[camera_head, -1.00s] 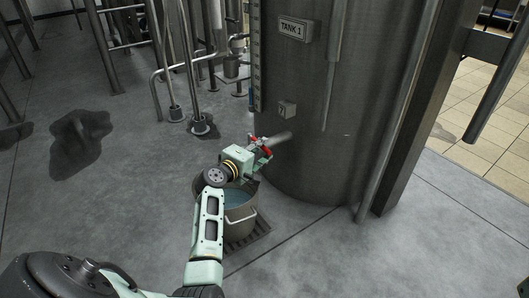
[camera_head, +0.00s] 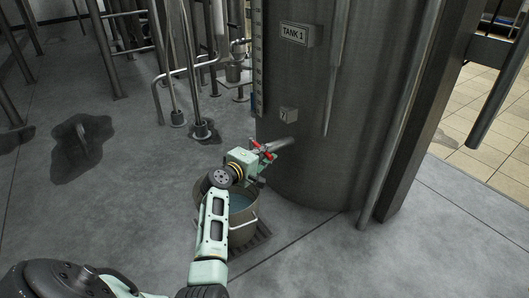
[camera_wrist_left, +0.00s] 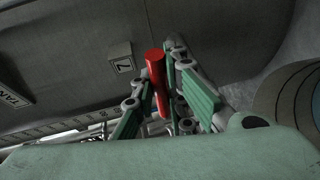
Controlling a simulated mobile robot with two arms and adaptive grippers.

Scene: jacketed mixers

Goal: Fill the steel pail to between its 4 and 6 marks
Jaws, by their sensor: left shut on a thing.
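The steel pail (camera_head: 243,227) stands upright on the floor below the outlet of TANK 1 (camera_head: 300,100), its wire handle hanging at the right. Bluish liquid (camera_head: 240,202) shows inside it; its marks cannot be read, and my left arm covers part of it. My left gripper (camera_head: 264,158) is at the valve on the tank's outlet pipe (camera_head: 280,144), above the pail. It is shut on the red valve handle (camera_wrist_left: 156,82), which stands between its green fingers in the left wrist view. Whether liquid is flowing cannot be seen. My right gripper is not in view.
A floor grate (camera_head: 262,236) shows beside and under the pail. Pipes and metal legs (camera_head: 190,85) stand behind, with a small metal vessel (camera_head: 234,73). A dark wet patch (camera_head: 80,148) lies on the floor at left. Open floor (camera_head: 340,260) lies at right front.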

